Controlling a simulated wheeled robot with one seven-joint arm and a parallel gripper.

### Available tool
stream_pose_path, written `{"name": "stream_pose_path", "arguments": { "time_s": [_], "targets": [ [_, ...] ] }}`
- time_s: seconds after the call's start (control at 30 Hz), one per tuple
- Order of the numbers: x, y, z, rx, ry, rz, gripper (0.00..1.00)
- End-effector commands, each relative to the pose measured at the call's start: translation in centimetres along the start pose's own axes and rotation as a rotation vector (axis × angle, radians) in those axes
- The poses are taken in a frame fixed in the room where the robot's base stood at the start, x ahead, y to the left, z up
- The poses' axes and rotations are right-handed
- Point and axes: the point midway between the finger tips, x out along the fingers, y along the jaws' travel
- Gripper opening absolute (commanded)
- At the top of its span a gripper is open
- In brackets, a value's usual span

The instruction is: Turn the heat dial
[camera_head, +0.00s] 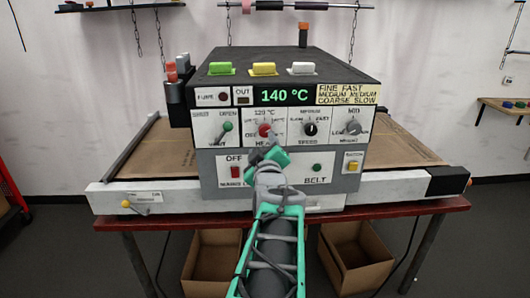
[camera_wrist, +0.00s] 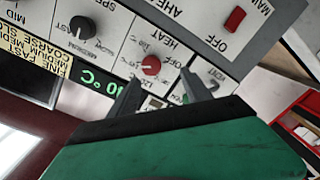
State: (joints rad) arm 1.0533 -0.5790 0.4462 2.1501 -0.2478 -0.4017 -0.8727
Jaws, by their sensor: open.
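The heat dial (camera_head: 265,130) is a round red knob on the white control panel of the machine, under the green 140 °C display (camera_head: 286,96). It also shows in the wrist view (camera_wrist: 151,65), which sees the panel upside down, with the word HEAT beside it. My gripper (camera_head: 268,150) is in front of the panel, just below the dial in the head view. In the wrist view its two dark fingers (camera_wrist: 160,80) are spread apart. The dial appears just beyond the gap between their tips, and I see no contact. Nothing is held.
A black speed knob (camera_head: 310,129) and a grey knob (camera_head: 352,127) are right of the dial; a green-tipped vent lever (camera_head: 227,128) is left. A red switch (camera_head: 235,172) sits below. Cardboard boxes (camera_head: 212,262) stand under the table.

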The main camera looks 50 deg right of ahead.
Motion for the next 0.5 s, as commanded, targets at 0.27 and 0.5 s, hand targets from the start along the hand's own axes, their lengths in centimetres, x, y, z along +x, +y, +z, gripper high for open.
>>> {"name": "stream_pose_path", "arguments": {
  "time_s": [0.27, 0.5],
  "targets": [
    [3.4, 1.5, 0.4, -0.020, 0.006, 0.038, 0.57],
    [7.2, 1.7, 0.3, -0.019, 0.006, 0.040, 0.57]
  ]
}}
